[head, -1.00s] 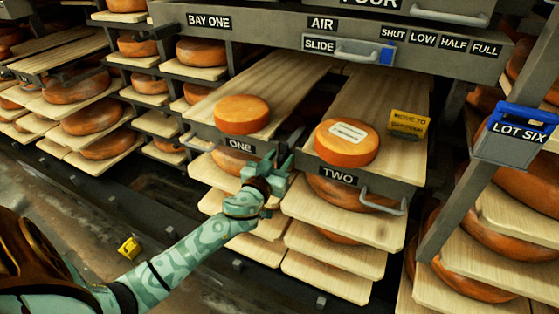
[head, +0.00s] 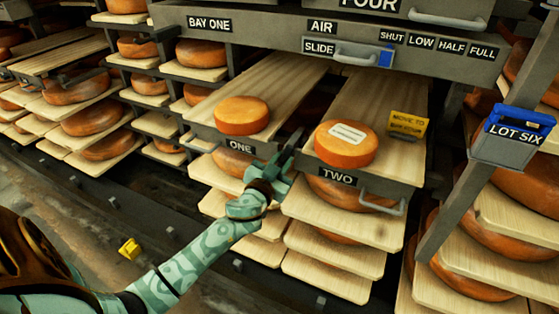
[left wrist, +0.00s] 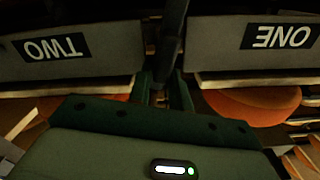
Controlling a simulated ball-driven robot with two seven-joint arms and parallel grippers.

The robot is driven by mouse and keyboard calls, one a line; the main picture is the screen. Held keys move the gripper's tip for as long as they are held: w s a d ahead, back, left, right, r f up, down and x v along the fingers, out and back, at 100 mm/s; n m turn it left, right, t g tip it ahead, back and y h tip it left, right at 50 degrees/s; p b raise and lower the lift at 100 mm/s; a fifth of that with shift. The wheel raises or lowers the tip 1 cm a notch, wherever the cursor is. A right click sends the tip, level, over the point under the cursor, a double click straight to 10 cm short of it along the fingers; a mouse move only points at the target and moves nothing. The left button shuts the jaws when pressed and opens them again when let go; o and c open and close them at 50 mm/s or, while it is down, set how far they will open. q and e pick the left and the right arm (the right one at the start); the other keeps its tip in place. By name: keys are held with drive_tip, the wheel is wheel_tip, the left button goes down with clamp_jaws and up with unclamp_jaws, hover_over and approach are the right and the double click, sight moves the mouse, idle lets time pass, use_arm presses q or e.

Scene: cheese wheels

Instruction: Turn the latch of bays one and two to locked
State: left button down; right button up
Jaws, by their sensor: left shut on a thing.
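The board front labelled ONE (head: 225,143) and the one labelled TWO (head: 350,174) stand side by side, each with an orange cheese wheel on its board. A dark upright lever (left wrist: 174,38), which looks like a latch, stands in the gap between them. It also shows in the head view (head: 294,139). My left gripper (head: 279,165) is at this gap, its fingers (left wrist: 162,92) shut on the lever's near end. The fingers partly hide the lever, and its locked or unlocked setting cannot be read. My right gripper is not in view.
A grey panel with a SLIDE handle (head: 355,57) and a BAY ONE sign (head: 209,23) spans above. A LOT SIX box (head: 515,134) hangs on the right post. A yellow tag (head: 130,248) lies on the floor.

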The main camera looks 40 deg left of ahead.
use_arm(q)
drive_tip(key=m, duration=0.2)
drive_tip(key=shift+d+f+m, duration=0.15)
drive_tip(key=shift+d+m, duration=0.15)
drive_tip(key=shift+m, duration=0.1)
drive_tip(key=m, duration=0.3)
drive_tip(key=shift+w+d+f+m, duration=0.1)
drive_tip(key=shift+d+f+m, duration=0.2)
drive_tip(key=m, duration=0.2)
drive_tip(key=shift+d+f+m, duration=0.15)
drive_tip(key=shift+f+m, duration=0.1)
drive_tip(key=shift+m, duration=0.15)
drive_tip(key=shift+d+f+m, duration=0.1)
drive_tip(key=shift+f+m, duration=0.15)
drive_tip(key=shift+m, duration=0.95)
drive_tip(key=shift+f+m, duration=0.15)
drive_tip(key=shift+m, duration=0.55)
drive_tip(key=shift+f+m, duration=0.15)
drive_tip(key=shift+m, duration=0.55)
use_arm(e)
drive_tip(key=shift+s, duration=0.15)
use_arm(q)
drive_tip(key=shift+f+m, duration=0.1)
drive_tip(key=shift+m, duration=0.2)
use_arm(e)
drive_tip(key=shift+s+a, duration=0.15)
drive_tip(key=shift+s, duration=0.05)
